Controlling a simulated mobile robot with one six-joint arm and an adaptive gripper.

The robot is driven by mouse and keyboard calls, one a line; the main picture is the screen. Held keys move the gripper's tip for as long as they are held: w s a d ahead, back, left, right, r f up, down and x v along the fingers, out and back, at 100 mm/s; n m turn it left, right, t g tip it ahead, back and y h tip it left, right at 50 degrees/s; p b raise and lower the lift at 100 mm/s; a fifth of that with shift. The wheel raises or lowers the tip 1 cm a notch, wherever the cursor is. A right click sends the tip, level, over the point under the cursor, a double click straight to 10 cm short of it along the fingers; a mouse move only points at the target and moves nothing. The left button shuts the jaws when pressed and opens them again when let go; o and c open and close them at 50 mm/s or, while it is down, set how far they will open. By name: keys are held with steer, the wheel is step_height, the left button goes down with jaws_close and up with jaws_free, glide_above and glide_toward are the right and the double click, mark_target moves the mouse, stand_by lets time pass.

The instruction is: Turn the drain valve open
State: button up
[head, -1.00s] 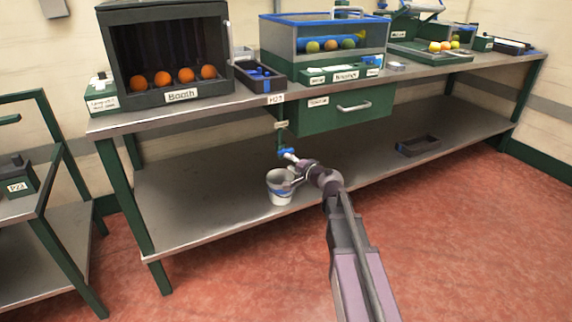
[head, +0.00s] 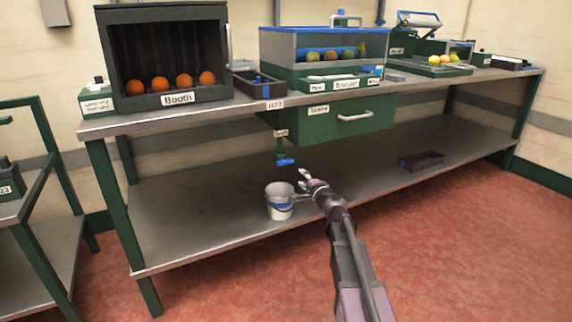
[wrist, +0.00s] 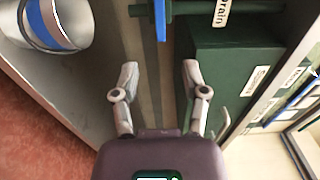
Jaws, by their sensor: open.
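The drain valve's blue handle (head: 285,162) sits at the lower end of a green pipe under the bench. It also shows at the top of the wrist view (wrist: 160,20), where the handle lies crosswise to the pipe (wrist: 195,8) labelled "Drain". My gripper (head: 304,180) is just below and right of the handle, with a gap between them. In the wrist view, my gripper's (wrist: 158,72) two fingers are spread and nothing is between them. The pipe's outlet is hard to make out.
A white bucket with a blue band (head: 279,203) stands on the lower shelf (head: 190,215) below the valve. A green drawer unit (head: 330,125) with a handle hangs to the right of the pipe. A small dark tray (head: 422,161) lies farther right on the shelf.

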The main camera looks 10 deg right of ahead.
mark_target(287, 163)
steer(key=shift+w, duration=0.15)
steer(key=x, duration=1.3)
steer(key=shift+w+a, duration=0.15)
steer(key=shift+w, duration=0.1)
jaws_close()
steer(key=shift+d, duration=0.25)
steer(key=shift+a, duration=0.25)
